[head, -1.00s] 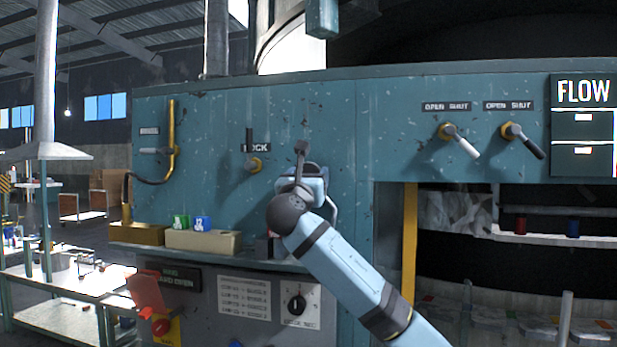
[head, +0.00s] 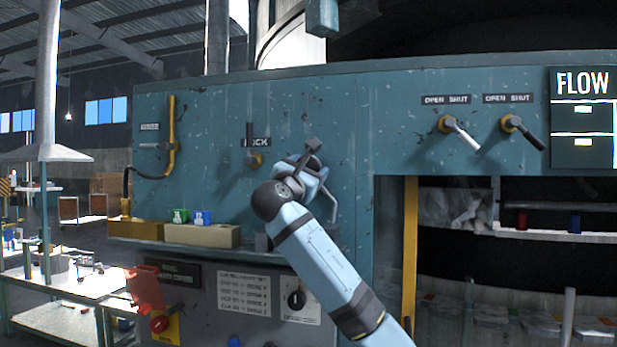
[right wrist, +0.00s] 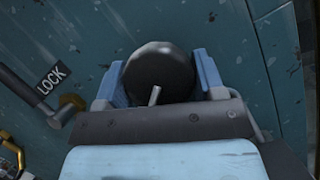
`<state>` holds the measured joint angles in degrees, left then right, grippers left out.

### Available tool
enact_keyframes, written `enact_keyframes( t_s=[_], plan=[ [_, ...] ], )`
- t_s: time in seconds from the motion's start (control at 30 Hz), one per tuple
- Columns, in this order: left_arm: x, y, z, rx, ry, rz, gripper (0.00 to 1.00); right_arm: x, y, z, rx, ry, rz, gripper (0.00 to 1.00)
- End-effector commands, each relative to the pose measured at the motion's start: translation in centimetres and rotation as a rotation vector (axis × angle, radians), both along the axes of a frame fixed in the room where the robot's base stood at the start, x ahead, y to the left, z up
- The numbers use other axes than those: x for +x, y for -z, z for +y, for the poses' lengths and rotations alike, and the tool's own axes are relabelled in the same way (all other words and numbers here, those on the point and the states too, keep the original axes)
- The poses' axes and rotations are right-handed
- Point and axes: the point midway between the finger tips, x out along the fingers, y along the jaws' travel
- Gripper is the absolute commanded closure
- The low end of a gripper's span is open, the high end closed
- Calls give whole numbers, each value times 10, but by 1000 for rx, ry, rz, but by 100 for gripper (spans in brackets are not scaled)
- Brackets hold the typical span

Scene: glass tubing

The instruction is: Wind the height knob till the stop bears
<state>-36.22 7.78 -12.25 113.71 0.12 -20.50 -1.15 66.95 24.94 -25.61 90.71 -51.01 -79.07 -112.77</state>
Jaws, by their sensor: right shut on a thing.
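The height knob (right wrist: 160,72) is a dark round knob in the right wrist view, with a short pale peg near its lower edge. My right gripper (right wrist: 162,82) is shut on it, one blue finger on each side. In the head view my right gripper (head: 308,178) is at the blue-green panel (head: 345,125), right of the LOCK lever, and it hides the knob. Whether the stop bears cannot be seen. My left gripper is not in view.
The LOCK lever (head: 252,142) stands close to the left of my right gripper; its brass hub (right wrist: 72,102) shows in the right wrist view. Two OPEN SHUT levers (head: 462,135) (head: 524,132) are farther right. A ledge below holds a tan box (head: 203,236).

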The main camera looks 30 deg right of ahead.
Motion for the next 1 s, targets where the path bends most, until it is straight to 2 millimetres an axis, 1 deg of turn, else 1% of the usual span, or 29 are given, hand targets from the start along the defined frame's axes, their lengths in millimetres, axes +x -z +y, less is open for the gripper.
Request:
enact_keyframes(
  t_s=[0.03, 0.1, 0.4, 1.0],
  plan=[
    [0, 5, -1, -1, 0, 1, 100, 1, 2, 1, 25, -1, -25, 61],
    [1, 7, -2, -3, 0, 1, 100, 1, 2, 1, 56, -1, -62, 61],
    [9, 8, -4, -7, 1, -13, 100, 1, 0, 1, 147, -1, -171, 61],
    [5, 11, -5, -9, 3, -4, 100, 1, 0, 0, 175, 0, -204, 61]
  ],
)
